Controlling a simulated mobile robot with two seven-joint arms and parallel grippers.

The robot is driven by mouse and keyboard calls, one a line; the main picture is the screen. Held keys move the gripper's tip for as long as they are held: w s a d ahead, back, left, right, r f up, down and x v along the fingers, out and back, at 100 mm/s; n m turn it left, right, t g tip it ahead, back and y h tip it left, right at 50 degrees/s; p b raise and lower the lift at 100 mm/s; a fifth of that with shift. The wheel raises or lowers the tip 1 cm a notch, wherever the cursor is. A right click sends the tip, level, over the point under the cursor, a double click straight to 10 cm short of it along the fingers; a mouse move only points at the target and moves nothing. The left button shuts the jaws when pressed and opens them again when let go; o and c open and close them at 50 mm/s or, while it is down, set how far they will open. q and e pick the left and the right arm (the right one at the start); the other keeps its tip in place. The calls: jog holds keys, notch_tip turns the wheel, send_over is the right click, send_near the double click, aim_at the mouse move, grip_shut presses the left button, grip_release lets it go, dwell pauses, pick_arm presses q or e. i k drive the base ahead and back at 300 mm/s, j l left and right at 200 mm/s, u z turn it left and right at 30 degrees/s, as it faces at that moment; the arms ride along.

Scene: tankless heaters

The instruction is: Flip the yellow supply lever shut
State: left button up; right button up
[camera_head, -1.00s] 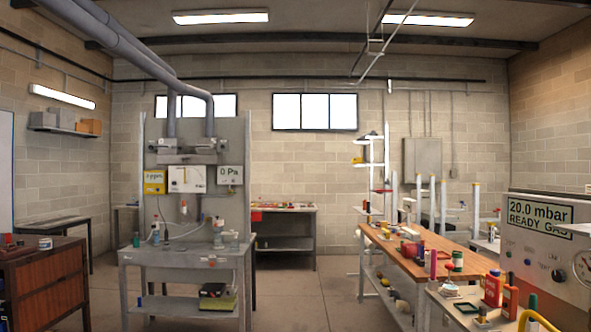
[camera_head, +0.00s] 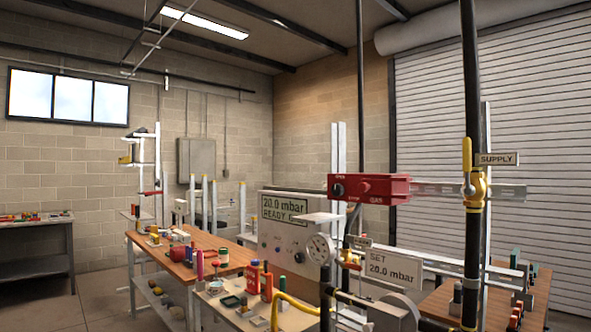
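The yellow supply lever (camera_head: 467,156) stands upright on a yellow valve body (camera_head: 476,188) at the right. The valve sits on a dark vertical pipe (camera_head: 472,90), and the lever lies in line with that pipe. A tag reading SUPPLY (camera_head: 496,159) is just right of the lever. Neither of my grippers shows in the head view.
Left of the valve is a red gas box (camera_head: 369,188) on a metal rail. Below it are a gauge (camera_head: 320,249), a sign reading SET 20.0 mbar (camera_head: 393,268) and a panel reading 20.0 mbar (camera_head: 284,207). A wooden bench (camera_head: 205,263) holds bottles and small parts.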

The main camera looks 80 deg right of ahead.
aim_at(468, 190)
jog(key=z, duration=3.45)
